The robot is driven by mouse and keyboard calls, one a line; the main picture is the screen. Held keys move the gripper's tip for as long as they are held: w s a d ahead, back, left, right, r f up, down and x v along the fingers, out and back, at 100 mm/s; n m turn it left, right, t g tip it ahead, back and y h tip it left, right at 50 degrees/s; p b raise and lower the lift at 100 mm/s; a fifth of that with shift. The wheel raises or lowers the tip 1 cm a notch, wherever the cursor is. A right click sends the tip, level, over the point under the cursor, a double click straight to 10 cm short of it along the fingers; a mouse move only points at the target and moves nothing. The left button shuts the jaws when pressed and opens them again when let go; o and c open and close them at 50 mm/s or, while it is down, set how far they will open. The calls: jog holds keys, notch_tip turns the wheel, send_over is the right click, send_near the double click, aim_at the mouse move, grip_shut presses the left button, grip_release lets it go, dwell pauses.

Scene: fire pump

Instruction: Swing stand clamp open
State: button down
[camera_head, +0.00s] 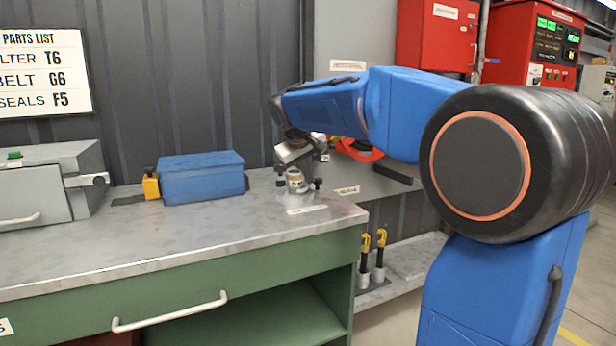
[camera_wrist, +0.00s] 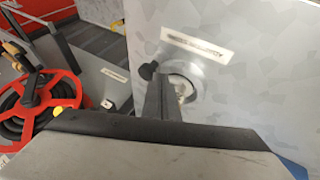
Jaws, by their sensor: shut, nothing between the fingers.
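The stand clamp (camera_head: 296,182) is a small round metal fitting with dark knobs at its sides, on the right end of the metal bench top. My gripper (camera_head: 297,163) is directly above it, pointing down, shut and empty. In the wrist view my gripper's fingers (camera_wrist: 160,104) are together beside the round fitting (camera_wrist: 184,88) and partly cover it. A black knob (camera_wrist: 148,71) shows just beyond the fingertips. I cannot tell whether the fingers touch the clamp, and its hinge is hidden.
A blue box (camera_head: 202,178) with a yellow block beside it stands left on the bench (camera_head: 130,245). A grey case (camera_head: 35,185) is farther left. Bare bench top lies in front.

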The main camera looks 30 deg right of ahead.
jog(key=shift+d, duration=0.15)
jog(key=shift+d+n, duration=0.5)
jog(key=shift+d, duration=0.4)
jog(key=d, duration=0.2)
jog(key=w+d+n+y, duration=0.1)
jog(key=d, duration=0.1)
jog(key=w+d+n+t, duration=0.1)
jog(key=d, duration=0.1)
jog(key=shift+w+d, duration=0.25)
jog(key=shift+d, duration=0.15)
jog(key=w+d, duration=0.6)
jog(key=d, duration=0.1)
jog(key=shift+a, duration=0.15)
